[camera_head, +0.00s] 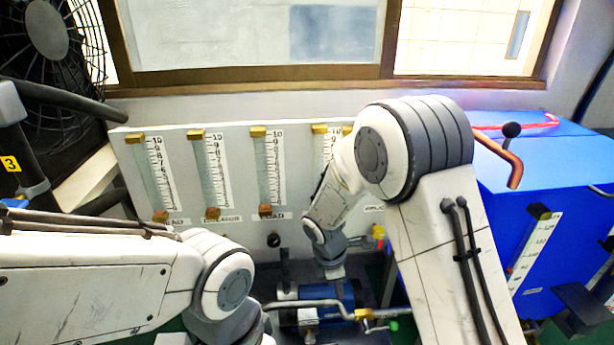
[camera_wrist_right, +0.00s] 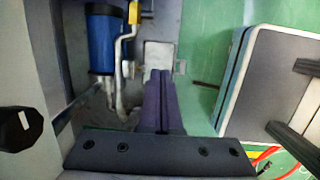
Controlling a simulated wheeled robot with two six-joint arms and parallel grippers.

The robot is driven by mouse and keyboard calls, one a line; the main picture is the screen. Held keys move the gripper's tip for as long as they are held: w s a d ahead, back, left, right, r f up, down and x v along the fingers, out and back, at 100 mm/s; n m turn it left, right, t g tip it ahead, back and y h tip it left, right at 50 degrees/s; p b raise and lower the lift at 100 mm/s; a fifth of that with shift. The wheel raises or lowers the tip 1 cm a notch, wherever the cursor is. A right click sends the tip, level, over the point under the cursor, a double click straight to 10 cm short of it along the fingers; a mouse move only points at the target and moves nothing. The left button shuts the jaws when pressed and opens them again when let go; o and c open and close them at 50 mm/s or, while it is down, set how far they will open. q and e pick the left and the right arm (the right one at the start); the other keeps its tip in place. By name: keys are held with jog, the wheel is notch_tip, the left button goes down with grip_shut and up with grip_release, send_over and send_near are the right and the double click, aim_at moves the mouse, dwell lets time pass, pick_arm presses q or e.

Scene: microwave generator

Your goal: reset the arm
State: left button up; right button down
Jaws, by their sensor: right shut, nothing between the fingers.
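My right arm comes in from the right in the head view and bends down in front of the gauge panel (camera_head: 235,165). Its gripper shows clearly in the right wrist view (camera_wrist_right: 159,78): the two dark fingers lie together, shut and empty, pointing toward the floor area by a blue cylinder (camera_wrist_right: 101,42) with pipes. In the head view the right wrist is above the blue cylinder (camera_head: 348,294). My left arm enters from the left in the head view and bends down near the bottom edge; its gripper is out of view.
A large blue box (camera_head: 555,190) with a gauge and copper pipe stands at the right. A black fan (camera_head: 45,35) is at upper left. A yellow-handled valve (camera_head: 363,314) and pipes lie below the panel.

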jog(key=s+a+r+m+y, duration=0.1)
jog(key=s+a+r+m, duration=0.1)
jog(key=s+r+m, duration=0.45)
jog(key=s+a+r+m+y+p, duration=0.15)
jog(key=s+r, duration=0.25)
jog(key=s, duration=0.6)
jog(key=s+a+r+m+y, duration=0.1)
jog(key=s+a+r+m, duration=0.3)
jog(key=s, duration=0.5)
notch_tip(320, 180, up, 29)
jog(key=n+p, duration=0.1)
jog(key=p, duration=2.6)
jog(key=shift+w+d+f+g, duration=0.15)
jog(key=shift+w+d+g, duration=0.2)
jog(key=shift+d+g, duration=0.05)
jog(key=shift+a, duration=0.1)
